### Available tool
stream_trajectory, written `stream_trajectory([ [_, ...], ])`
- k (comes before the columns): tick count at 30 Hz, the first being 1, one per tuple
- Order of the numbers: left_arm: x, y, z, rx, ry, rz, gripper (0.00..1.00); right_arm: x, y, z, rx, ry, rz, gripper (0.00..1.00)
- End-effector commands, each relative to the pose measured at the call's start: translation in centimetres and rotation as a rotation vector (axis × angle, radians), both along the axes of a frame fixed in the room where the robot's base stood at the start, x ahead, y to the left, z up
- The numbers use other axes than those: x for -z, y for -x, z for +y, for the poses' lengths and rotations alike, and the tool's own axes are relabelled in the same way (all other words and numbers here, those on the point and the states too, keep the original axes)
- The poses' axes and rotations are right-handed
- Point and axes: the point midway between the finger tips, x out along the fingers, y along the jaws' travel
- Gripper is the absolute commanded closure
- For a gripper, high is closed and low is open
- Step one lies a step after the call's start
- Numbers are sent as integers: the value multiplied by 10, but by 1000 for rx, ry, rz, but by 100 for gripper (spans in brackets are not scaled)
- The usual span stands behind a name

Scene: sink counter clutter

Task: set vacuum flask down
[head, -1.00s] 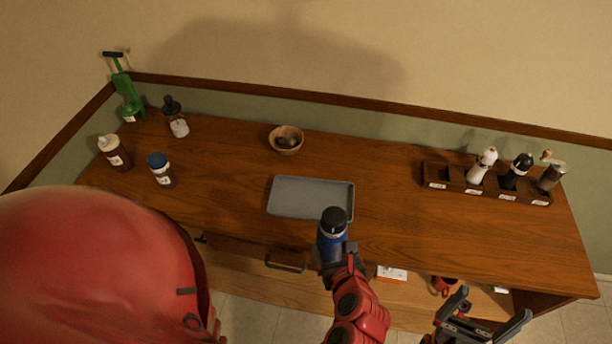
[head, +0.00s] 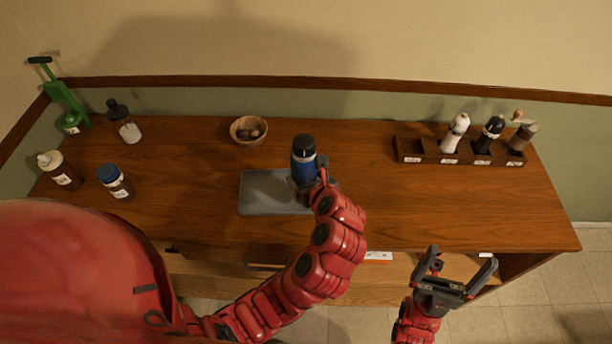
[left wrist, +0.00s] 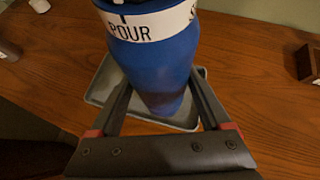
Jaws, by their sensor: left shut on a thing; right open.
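The vacuum flask (head: 303,163) is blue with a black top and a white band. It also shows in the left wrist view (left wrist: 155,65), where the band reads "POUR". My left gripper (head: 308,190) is shut on it and holds it upright over the right part of the grey tray (head: 262,206). The tray also shows behind the flask in the left wrist view (left wrist: 101,84). I cannot tell whether the flask's base touches the tray. My right gripper (head: 459,268) is open and empty in front of the counter's front edge.
A wooden bowl (head: 248,131) with something brown in it stands behind the tray. Several bottles, one with a blue cap (head: 116,182), stand at the left. A dark rack (head: 409,157) with mills is at the back right. The counter (head: 440,209) is clear right of the tray.

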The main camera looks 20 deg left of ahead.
Motion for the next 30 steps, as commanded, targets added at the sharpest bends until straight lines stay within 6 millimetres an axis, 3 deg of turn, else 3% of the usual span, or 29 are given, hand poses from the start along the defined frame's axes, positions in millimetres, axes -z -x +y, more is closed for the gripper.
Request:
stream_trajectory([
  [1, 1, -12, 6, -7, 1, -7, 100, 5, 0, 0, 0, 0, -1, 0],
  [3, -2, -22, 8, -9, 4, -1, 100, -5, 0, 0, 0, 0, -1, 0],
  [7, 1, -33, 10, -3, 2, 0, 100, -7, 0, 0, 0, 0, -1, 0],
  [18, 35, -35, 10, 0, 2, -1, 100, -21, 0, 0, 0, 0, -1, 0],
  [29, 39, -35, 10, 1, 0, -4, 100, -22, 0, 0, 0, 0, -1, 0],
  [30, 40, -35, 10, 1, 1, -2, 17, -22, 0, 0, 0, 0, -1, 0],
])
